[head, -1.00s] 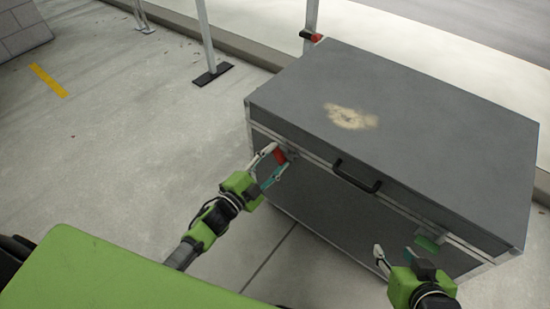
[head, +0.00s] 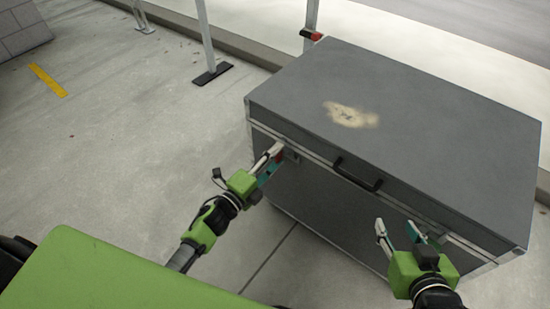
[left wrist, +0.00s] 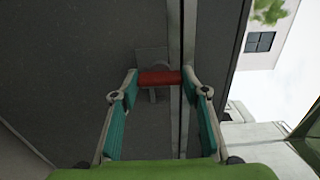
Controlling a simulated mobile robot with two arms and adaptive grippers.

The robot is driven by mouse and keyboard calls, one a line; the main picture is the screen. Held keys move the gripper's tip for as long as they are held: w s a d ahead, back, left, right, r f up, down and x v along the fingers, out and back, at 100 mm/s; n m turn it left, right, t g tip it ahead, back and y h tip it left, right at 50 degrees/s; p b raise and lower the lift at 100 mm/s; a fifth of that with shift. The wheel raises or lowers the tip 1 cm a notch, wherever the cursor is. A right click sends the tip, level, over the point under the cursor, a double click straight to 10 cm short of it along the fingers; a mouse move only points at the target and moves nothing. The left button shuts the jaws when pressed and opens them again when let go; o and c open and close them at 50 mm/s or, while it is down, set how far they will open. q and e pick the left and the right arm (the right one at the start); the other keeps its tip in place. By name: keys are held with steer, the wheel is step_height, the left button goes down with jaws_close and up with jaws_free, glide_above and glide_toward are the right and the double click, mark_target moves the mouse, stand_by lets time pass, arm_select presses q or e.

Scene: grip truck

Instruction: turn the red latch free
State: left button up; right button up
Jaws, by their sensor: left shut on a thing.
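The red latch (head: 280,154) is on the front of a large grey case (head: 330,210), left of its black handle (head: 357,176). My left gripper (head: 274,155) is shut on the latch and partly hides it in the head view. In the left wrist view, the red latch (left wrist: 159,78) lies crosswise between the fingertips (left wrist: 159,80), with a metal plate behind it. The case's seam runs beside the latch. My right gripper (head: 398,233) is open in front of the case's right part, with nothing seen between its fingers.
The case lid (head: 420,110) is closed and has a pale worn patch (head: 350,115). A metal post (head: 206,40) on a black foot stands behind, left of the case.

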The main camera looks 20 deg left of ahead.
arm_select(q)
steer(key=shift+f, duration=0.1)
stand_by(0.3)
steer(key=o, duration=1.1)
steer(key=shift+s, duration=0.15)
steer(key=v, duration=1.2)
